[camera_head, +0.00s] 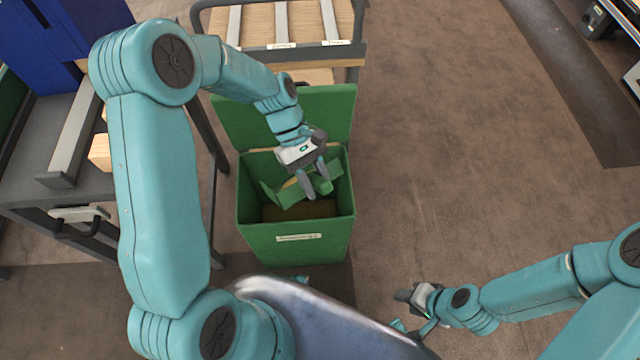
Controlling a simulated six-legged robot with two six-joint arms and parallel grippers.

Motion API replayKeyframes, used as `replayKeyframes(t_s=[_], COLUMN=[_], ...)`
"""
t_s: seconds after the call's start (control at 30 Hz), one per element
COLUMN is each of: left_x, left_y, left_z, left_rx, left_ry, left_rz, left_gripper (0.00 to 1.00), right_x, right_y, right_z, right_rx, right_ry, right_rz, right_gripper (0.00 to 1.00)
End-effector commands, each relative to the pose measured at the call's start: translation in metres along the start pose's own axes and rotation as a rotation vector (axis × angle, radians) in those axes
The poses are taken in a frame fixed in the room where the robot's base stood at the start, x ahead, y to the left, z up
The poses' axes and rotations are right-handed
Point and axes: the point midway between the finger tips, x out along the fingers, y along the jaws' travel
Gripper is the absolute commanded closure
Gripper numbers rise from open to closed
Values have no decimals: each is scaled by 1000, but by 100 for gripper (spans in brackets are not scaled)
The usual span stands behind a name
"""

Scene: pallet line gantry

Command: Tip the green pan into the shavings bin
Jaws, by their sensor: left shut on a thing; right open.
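The green shavings bin (262,240) stands on the floor at the centre, its lid (338,115) raised behind it and a pale label on its front. Brownish material shows low inside. My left gripper (314,188) reaches down into the bin's mouth and is shut on the green pan (289,194). The pan is tilted within the opening; the gripper and the bin walls partly hide it. I cannot tell whether anything is left in the pan. My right gripper (404,298) is open and empty, low over the floor to the right of the bin.
A cart with wooden slats (258,22) and a grey rail stands behind the bin. A grey metal frame (72,140) with a wood block (100,152) stands at left. The brown floor (450,150) to the right is clear.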

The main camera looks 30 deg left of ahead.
Motion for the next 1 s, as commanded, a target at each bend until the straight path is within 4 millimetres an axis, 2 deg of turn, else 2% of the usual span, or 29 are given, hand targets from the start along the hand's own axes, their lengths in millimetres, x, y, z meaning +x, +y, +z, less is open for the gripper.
replayKeyframes(t_s=[0.6, 1.0], left_x=[-36, -53], left_y=[0, 1], left_z=[-21, -38], left_rx=[-1, -2], left_ry=[-242, -379], left_rz=[2, 1], left_gripper=[100, 100], right_x=[-14, -10], right_y=[-5, -4], right_z=[0, 0], right_rx=[0, 0], right_ry=[0, 0], right_rz=[0, 0], right_gripper=[57, 57])
